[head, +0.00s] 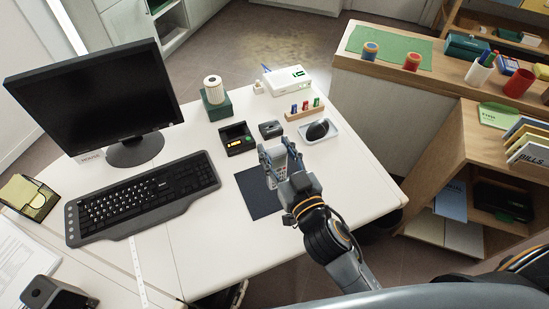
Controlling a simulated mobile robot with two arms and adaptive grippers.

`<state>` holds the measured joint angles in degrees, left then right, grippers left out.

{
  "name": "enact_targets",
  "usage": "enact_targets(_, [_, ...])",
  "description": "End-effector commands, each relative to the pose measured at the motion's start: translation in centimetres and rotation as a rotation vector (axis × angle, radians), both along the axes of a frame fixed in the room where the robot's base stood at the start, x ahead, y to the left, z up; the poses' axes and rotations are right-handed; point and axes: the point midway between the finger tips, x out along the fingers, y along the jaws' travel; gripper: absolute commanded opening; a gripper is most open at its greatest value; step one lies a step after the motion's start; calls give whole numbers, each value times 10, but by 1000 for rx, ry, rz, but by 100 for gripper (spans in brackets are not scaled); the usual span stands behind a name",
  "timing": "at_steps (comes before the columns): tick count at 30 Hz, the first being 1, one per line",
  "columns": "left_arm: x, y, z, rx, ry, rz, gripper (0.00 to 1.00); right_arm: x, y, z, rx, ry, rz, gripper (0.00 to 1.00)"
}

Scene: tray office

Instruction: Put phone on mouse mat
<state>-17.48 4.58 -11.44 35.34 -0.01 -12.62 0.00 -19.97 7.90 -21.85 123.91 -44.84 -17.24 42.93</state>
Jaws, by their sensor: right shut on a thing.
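My right gripper (279,160) is over the desk, shut on the grey phone (274,180). The fingers hide part of the phone, which is held upright or nearly so. The dark blue mouse mat (256,200) lies flat on the desk below and left of the gripper. The phone overlaps the mat's upper right part in the picture. I cannot tell whether the phone touches the mat. My arm covers the mat's right edge. My left gripper is out of view.
A keyboard (140,196) and monitor (95,95) stand to the left. Behind the mat are a black device (237,139) and a small dark box (270,130). A mouse (317,130) sits on a light tray (330,139). The desk between keyboard and mat is clear.

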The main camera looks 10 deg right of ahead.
Motion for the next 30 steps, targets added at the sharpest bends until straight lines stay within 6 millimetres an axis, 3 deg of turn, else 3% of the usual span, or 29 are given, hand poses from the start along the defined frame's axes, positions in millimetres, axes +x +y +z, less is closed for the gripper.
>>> enact_targets(3, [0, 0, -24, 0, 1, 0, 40, 24, -3, -29, -3, -3, 1, 0])
enact_targets(9, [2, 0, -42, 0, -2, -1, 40, 46, -5, -52, 0, -2, 1, 0])
enact_targets(16, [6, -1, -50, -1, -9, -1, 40, 56, -6, -63, 1, -1, 1, 0])
enact_targets(24, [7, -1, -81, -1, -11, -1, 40, 58, -7, -96, 1, 0, 0, 0])
enact_targets(30, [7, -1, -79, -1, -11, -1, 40, 58, -7, -94, 2, -1, 0, 0])
